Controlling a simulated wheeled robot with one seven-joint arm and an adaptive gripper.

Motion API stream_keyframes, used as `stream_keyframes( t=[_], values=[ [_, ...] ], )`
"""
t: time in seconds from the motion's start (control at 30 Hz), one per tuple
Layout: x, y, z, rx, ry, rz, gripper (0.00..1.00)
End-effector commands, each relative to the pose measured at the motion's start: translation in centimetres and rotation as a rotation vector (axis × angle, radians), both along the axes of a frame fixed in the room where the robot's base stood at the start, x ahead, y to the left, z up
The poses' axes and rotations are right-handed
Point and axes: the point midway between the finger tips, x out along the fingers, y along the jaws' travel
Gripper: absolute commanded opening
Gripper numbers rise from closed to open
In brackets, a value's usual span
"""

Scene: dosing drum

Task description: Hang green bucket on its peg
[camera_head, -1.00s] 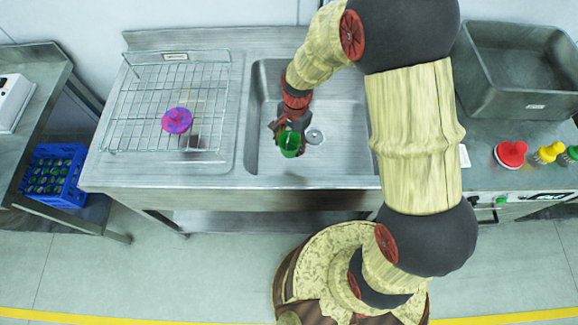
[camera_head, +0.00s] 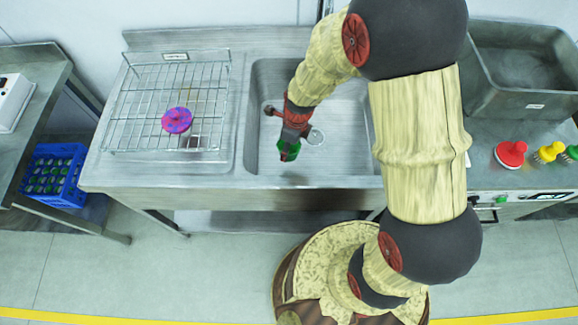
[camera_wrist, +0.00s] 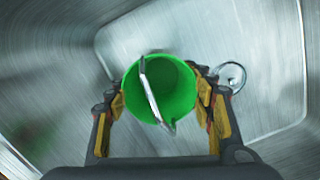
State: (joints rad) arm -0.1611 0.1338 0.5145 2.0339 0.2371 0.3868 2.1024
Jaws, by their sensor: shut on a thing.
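The green bucket (camera_head: 288,152) is at my gripper (camera_head: 290,143), over the sink basin in the head view. In the wrist view the green bucket (camera_wrist: 178,75) shows its open top, with a thin metal handle across the mouth. The two fingers of my gripper (camera_wrist: 160,105) lie on either side of the bucket, shut on it. The bucket's underside is hidden, and I cannot tell its height above the basin floor. No peg can be made out for certain.
The sink basin (camera_head: 263,100) has a round drain (camera_head: 315,136). A wire rack (camera_head: 125,125) with a pink and purple round thing (camera_head: 177,120) stands to its left. A grey tub (camera_head: 500,95) and red (camera_head: 510,154) and yellow (camera_head: 548,152) knobbed things are at the right.

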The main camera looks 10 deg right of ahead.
Motion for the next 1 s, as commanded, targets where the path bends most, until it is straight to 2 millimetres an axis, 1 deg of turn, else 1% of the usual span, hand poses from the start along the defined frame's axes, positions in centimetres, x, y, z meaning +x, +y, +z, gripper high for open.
stream_keyframes(
  t=[0.23, 0.33, 0.47, 0.6, 0.7, 0.83, 1.0],
  values=[
    [0.0, 0.0, 0.0, 0.0, 0.0, 0.0, 0.27],
    [0.0, 0.0, -0.6, -0.001, 0.0, 0.001, 0.27],
    [-0.1, 0.0, -2.5, -0.001, 0.003, 0.001, 0.27],
    [0.0, 0.0, -5.4, -0.001, 0.002, 0.001, 0.27],
    [-0.1, 0.0, -7.1, -0.001, 0.003, 0.0, 0.27],
    [0.0, 0.0, -8.7, 0.0, 0.001, 0.001, 0.27],
    [0.0, 0.0, -9.6, -0.001, 0.0, 0.001, 0.27]
  ],
)
